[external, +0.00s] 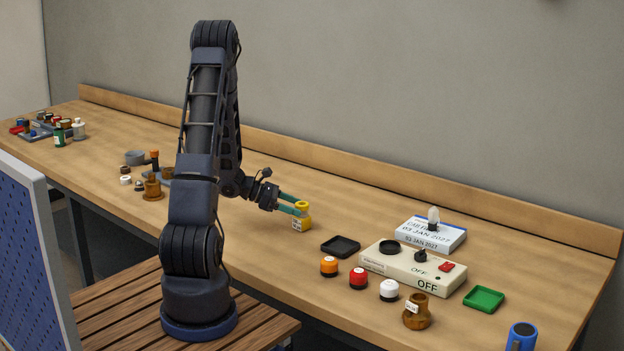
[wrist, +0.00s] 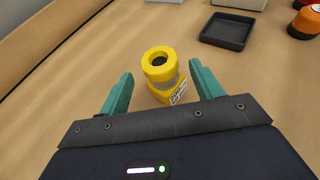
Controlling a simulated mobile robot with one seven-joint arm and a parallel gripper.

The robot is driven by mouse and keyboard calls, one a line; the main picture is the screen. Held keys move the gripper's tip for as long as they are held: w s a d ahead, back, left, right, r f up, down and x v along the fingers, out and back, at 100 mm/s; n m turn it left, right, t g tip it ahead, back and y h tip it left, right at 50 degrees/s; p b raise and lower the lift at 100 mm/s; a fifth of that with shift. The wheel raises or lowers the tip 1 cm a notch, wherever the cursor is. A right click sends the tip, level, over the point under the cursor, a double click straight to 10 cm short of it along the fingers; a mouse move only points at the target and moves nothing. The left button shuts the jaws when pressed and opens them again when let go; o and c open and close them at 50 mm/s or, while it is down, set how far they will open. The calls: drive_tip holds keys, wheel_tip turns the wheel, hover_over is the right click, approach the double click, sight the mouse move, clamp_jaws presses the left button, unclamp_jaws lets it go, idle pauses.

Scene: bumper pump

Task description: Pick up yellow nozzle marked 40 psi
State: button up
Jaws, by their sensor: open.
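The yellow nozzle (external: 303,210) stands upright on the bench, with a ring-shaped top and a small white label on its base. In the wrist view the nozzle (wrist: 160,66) shows its dark hole, a pale middle and a yellow base; the label's print is too small to read. My gripper (external: 297,204) is open, its green fingers reaching to the nozzle. In the wrist view my gripper (wrist: 158,78) has one finger on each side of the nozzle, with gaps showing.
A black tray (external: 340,247) lies to the right of the nozzle. Beyond it are a beige control box (external: 412,270) marked OFF, orange (external: 329,266), red (external: 358,278) and white (external: 389,290) caps, a brown fitting (external: 417,312) and a green tray (external: 484,299). The bench behind the nozzle is clear.

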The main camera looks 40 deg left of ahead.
sight(307, 215)
drive_tip(key=shift+x, duration=2.7)
drive_tip(key=shift+s, duration=0.1)
drive_tip(key=c, duration=1.2)
